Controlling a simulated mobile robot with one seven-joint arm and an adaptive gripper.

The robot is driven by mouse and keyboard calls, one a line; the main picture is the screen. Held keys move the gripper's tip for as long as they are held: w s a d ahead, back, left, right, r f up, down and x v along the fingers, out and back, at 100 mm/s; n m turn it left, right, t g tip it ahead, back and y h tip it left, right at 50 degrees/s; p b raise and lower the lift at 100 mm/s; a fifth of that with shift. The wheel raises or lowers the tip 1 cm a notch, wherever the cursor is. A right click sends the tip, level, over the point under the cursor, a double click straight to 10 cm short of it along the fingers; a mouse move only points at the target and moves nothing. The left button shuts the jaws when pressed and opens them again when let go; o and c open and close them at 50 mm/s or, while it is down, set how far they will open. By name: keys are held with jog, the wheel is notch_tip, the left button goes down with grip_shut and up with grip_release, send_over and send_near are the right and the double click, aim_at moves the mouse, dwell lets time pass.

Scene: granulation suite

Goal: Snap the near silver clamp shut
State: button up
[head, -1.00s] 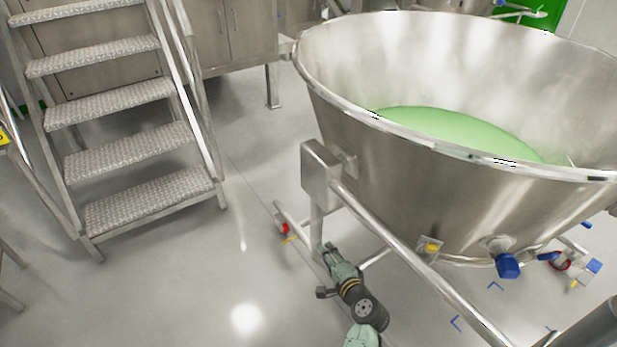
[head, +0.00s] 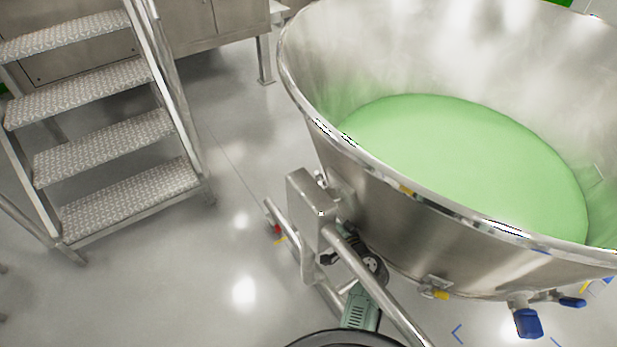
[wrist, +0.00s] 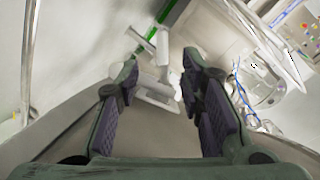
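A large steel bowl (head: 350,165) holds green material (head: 465,150). A small silver fitting with a yellow end (head: 437,290) is on its lower outer wall; I cannot tell if it is the near silver clamp or whether it is closed. My arm rises at the bottom centre of the head view, and my gripper (head: 330,258) is partly hidden behind the bowl's frame tube, left of that fitting and apart from it. In the wrist view my gripper (wrist: 160,95) has its two padded fingers spread wide, with nothing between them. No clamp is recognisable there.
A steel post bracket (head: 313,210) and a slanting frame tube (head: 385,290) stand close around my arm. A blue-handled valve (head: 527,320) sits under the bowl. Metal steps (head: 120,150) are at left. The floor (head: 190,285) between steps and bowl is clear.

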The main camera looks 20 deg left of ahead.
jog(key=p+x, duration=0.2)
jog(key=x, duration=0.9)
jog(key=shift+w+a+r, duration=0.1)
jog(key=shift+r, duration=0.05)
grip_shut()
dwell(0.6)
